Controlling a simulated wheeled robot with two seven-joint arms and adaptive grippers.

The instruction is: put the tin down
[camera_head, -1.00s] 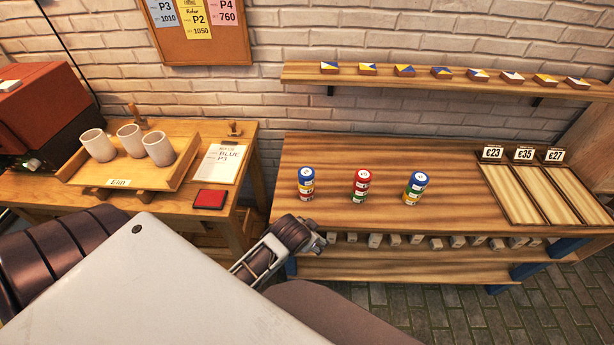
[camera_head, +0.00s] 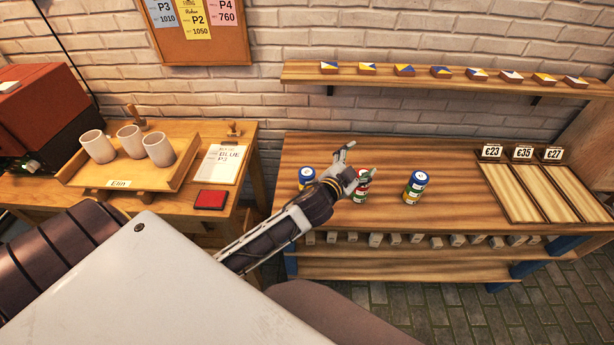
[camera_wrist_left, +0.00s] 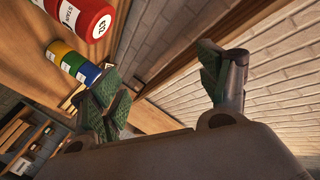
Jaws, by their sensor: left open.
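The right stack (camera_head: 416,184) has a blue top. My left gripper (camera_head: 360,162) is at the middle stack, fingers spread. In the wrist view its open fingers (camera_wrist_left: 165,90) have nothing between them. My right gripper is out of view.
A tray (camera_head: 181,177) with three pale cups stands on the left table, beside a paper (camera_head: 220,165) and a red pad (camera_head: 210,200). Priced wooden lanes (camera_head: 540,190) lie at the bench's right. A wall shelf (camera_head: 450,87) carries small tiles. The bench between is clear.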

